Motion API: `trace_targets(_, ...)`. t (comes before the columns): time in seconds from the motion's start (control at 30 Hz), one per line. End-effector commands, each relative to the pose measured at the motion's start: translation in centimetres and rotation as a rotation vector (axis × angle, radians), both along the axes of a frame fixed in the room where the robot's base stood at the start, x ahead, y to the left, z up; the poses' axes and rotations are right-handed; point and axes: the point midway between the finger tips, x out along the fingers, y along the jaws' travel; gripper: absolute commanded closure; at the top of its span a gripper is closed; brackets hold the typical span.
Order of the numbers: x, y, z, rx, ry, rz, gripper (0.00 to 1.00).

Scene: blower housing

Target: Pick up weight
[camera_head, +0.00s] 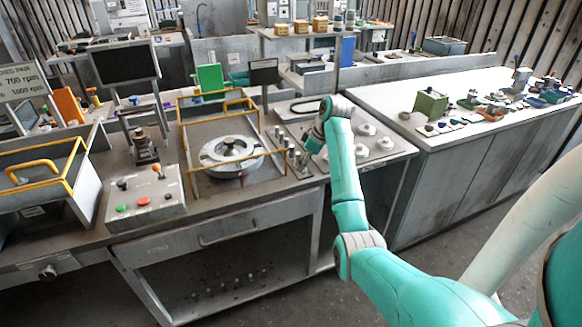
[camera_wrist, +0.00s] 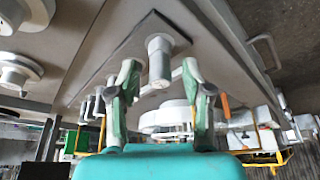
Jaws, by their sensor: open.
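A grey metal cylinder, which looks like a weight (camera_wrist: 160,62), stands on a flat plate in the wrist view. My gripper (camera_wrist: 160,76) is open, with one green finger on each side of this weight in that picture. I cannot tell whether the fingers touch it or how far it is from them. More small cylindrical weights (camera_wrist: 88,106) stand in a row to the left in the wrist view. In the head view, several weights (camera_head: 283,139) stand on the bench just left of my gripper (camera_head: 300,168), which is small and partly hidden there.
A caged machine with a round light-grey housing (camera_head: 232,153) stands left of my gripper, with yellow rails (camera_head: 262,128) nearby. White round parts (camera_head: 366,129) lie on the bench to the right. A control box (camera_head: 145,197) and a sign post (camera_head: 264,75) stand close by.

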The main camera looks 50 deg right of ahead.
Motion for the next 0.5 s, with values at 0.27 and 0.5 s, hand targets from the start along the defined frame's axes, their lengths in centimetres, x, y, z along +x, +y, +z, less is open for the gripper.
trace_targets(0.27, -0.55, -0.27, -0.6, 0.0, -0.001, -0.001, 0.5)
trace_targets(0.5, -0.52, -0.25, -0.59, 0.0, 0.0, -0.001, 1.0)
